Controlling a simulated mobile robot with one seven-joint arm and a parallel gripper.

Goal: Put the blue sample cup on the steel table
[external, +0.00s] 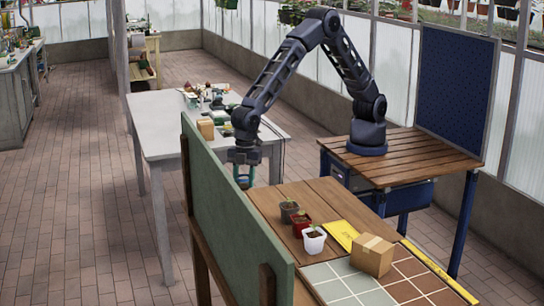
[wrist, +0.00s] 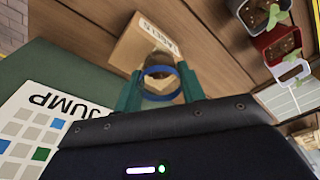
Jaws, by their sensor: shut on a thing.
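My gripper (external: 243,178) hangs beside the green panel, above the far left end of the wooden bench. In the wrist view its two teal fingers (wrist: 160,88) are shut on the blue sample cup (wrist: 159,71), whose blue rim shows between them. The rest of the cup is largely hidden by the fingers and gripper body. In the external view the cup is too small to make out clearly. A pale grey table, seemingly the steel table (external: 165,125), stands behind and left of the gripper.
The green panel (external: 225,215) rises along the bench's left edge. Dark, red and white pots (external: 314,240) and a cardboard box (external: 372,255) stand on the wooden bench (external: 335,190). The grey table holds another small box (external: 206,129) and several items; its left part is clear.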

